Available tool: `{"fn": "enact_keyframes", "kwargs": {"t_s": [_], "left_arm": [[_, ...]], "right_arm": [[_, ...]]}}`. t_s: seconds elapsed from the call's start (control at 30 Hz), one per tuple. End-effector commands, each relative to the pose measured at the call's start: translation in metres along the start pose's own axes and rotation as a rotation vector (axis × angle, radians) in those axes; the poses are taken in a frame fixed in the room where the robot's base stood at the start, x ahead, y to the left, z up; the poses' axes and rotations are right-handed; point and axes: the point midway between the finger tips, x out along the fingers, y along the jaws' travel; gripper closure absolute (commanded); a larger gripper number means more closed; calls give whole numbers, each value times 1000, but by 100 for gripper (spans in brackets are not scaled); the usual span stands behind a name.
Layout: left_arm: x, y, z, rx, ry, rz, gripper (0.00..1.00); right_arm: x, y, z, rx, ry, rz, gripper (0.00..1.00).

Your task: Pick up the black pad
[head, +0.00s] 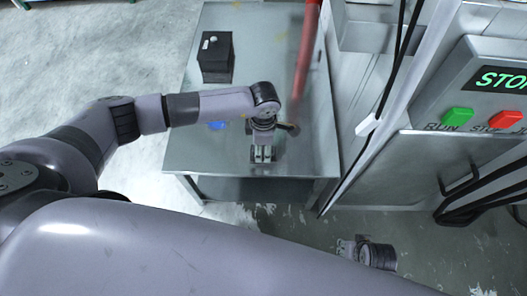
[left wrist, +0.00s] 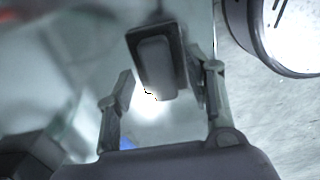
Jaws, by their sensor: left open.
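My left gripper (head: 262,158) is over the near part of the grey metal table (head: 215,160), pointing down. In the left wrist view its two fingers (left wrist: 163,108) stand apart and open. A dark rectangular piece with a lighter grey face, which looks like the black pad (left wrist: 157,66), shows between and beyond the fingertips. I cannot tell whether a finger touches it. In the head view the gripper and wrist hide the spot below, and I cannot make out the pad. My right gripper (head: 346,249) is low at the lower right, over the floor; its jaws are too small to judge.
A black box (head: 216,62) with a small white item on top stands at the table's back left. A small blue item (head: 217,125) lies left of my left gripper. A red pole (head: 306,50) rises at the right. A control panel (head: 490,90) with green and red buttons is further right.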

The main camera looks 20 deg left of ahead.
Motion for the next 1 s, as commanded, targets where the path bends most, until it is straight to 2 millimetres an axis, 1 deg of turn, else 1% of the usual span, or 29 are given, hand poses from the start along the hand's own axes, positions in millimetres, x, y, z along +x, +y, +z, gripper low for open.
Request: {"fn": "enact_keyframes", "kwargs": {"t_s": [0.17,0.87,0.9,1.0], "left_arm": [[0,0,0,0,0,1,52],[-1,0,0,0,-1,1,98],[-1,0,0,0,-1,1,100],[-1,0,0,0,-1,1,100]], "right_arm": [[0,0,0,0,0,0,60],[0,0,0,0,-1,0,60],[0,0,0,0,-1,0,60],[0,0,1,0,-1,0,60]]}}
